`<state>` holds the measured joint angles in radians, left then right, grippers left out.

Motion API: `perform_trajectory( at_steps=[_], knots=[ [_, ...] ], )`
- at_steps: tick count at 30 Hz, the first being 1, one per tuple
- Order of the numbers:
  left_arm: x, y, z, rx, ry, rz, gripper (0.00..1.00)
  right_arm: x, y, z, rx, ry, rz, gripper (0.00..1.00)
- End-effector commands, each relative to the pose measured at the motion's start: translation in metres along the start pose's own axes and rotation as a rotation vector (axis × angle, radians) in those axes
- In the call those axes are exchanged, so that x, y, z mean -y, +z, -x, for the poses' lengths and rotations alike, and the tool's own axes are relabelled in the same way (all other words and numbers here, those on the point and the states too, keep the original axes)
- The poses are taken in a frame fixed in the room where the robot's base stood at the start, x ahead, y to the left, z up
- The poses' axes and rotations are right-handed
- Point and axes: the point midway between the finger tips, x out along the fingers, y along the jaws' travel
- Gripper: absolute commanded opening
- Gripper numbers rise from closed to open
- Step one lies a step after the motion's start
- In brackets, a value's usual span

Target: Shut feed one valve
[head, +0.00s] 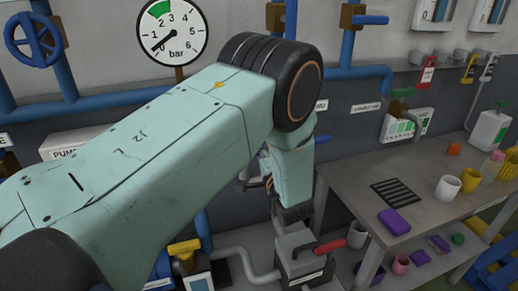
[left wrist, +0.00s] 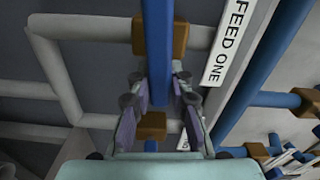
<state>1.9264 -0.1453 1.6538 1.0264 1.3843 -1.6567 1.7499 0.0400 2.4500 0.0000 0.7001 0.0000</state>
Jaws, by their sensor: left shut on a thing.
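In the left wrist view a straight blue lever (left wrist: 157,45) runs down the picture in front of a brown valve body (left wrist: 180,40). A white label (left wrist: 228,42) reading FEED ONE is just right of it. The fingers of my left gripper (left wrist: 158,90) are on either side of the lever and shut on it. The lever lies across the grey pipe (left wrist: 85,30) that meets the valve body. In the head view my left arm crosses the middle and hides this valve; the wrist and gripper are low behind the elbow. My right gripper is not in view.
A pressure gauge (head: 172,32) on the wall reads near zero. Blue pipes, a blue handwheel (head: 34,40) and another blue-levered valve (head: 370,19) are around it. A metal table (head: 345,178) at right carries cups and a purple block. A red-handled device (head: 331,245) stands below the arm.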

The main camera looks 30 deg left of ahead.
Motion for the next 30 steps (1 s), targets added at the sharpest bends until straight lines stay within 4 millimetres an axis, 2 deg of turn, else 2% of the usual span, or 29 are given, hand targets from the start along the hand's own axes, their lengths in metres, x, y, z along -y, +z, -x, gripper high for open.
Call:
perform_trajectory(
  at_steps=[9,25,26,30],
  knots=[
    [-0.0006,-0.0005,-0.0011,0.001,-0.005,-0.11,0.0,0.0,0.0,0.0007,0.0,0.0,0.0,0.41],
    [-0.001,-0.0003,-0.0012,0.001,-0.006,-0.131,0.0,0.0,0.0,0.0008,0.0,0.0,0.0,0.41],
    [-0.0009,-0.0004,-0.0012,0.001,-0.006,-0.131,0.2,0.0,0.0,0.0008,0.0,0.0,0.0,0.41],
    [-0.0013,-0.0003,-0.001,0.001,-0.005,-0.131,0.32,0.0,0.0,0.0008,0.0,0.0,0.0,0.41]
  ],
)
